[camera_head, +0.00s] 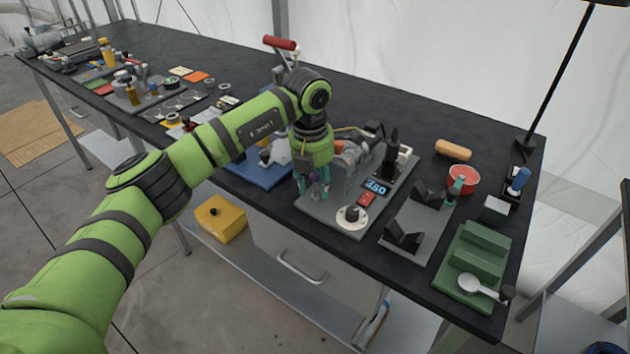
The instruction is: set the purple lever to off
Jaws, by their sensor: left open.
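My left gripper (313,190) points down over the front left part of a grey device panel (330,220), its teal fingers apart. A small purple piece, which looks like the purple lever (314,178), shows between the fingers. The fingers hide most of it, so I cannot tell its setting or whether they touch it. The panel also carries a blue lit display (376,188), a red block (366,199) and a round white dial (352,217). My right gripper is not in view.
Right of the panel are a grey stand with black cradles (404,236), a red bowl (463,179) and a green rack (468,262) with a white spoon. A red-handled lever (280,43) stands behind my arm. A black lamp pole (555,85) rises at the right.

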